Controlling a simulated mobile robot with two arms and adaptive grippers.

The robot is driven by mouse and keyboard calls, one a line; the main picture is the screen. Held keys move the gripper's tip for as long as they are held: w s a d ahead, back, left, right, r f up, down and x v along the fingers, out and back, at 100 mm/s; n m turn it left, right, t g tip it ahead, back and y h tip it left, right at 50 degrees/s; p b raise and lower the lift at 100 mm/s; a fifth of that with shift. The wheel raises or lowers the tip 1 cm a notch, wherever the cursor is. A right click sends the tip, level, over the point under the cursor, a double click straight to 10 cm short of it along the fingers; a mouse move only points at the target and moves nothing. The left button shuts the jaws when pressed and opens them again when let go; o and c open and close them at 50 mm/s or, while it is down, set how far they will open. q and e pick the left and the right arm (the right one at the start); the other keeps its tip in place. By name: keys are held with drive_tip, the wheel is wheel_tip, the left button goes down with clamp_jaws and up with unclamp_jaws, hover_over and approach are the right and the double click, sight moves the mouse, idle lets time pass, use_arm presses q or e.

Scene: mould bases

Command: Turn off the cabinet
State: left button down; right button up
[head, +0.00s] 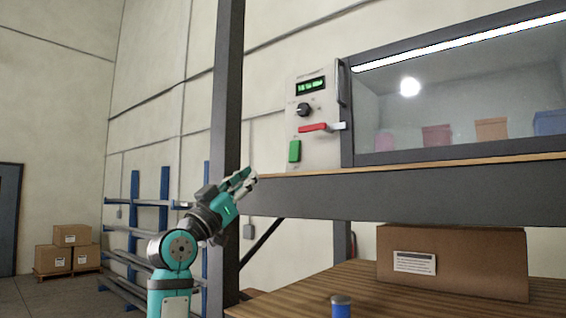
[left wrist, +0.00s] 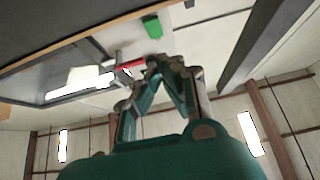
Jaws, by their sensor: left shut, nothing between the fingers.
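The cabinet (head: 347,160) stands on a raised shelf at the right, with a glass front and a lit strip inside. Its pale control panel (head: 315,150) carries a lit green display (head: 311,87), a black knob (head: 303,109), a red lever (head: 313,127) and a green button (head: 294,151). My left gripper (head: 247,179) is shut and empty, below and left of the panel, apart from it in the head view. In the left wrist view, its fingertips (left wrist: 154,62) appear near the red lever (left wrist: 130,64), with the green button (left wrist: 153,27) above them. My right gripper is out of view.
A dark upright post (head: 228,90) stands just behind my left gripper. A cardboard box (head: 460,262) sits on the wooden lower surface (head: 300,296), under the shelf beam (head: 420,191). A blue rack (head: 135,215) and stacked boxes (head: 70,235) stand far left.

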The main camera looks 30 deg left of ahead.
use_arm(q)
drive_tip(key=r, duration=0.1)
drive_tip(key=p, duration=0.6)
approach(292, 152)
wheel_tip(292, 152, up, 4)
drive_tip(key=w, duration=0.1)
drive_tip(key=w+p, duration=0.2)
drive_tip(key=w, duration=0.1)
drive_tip(key=shift+d+f, duration=0.15)
drive_tip(key=shift+f, duration=0.25)
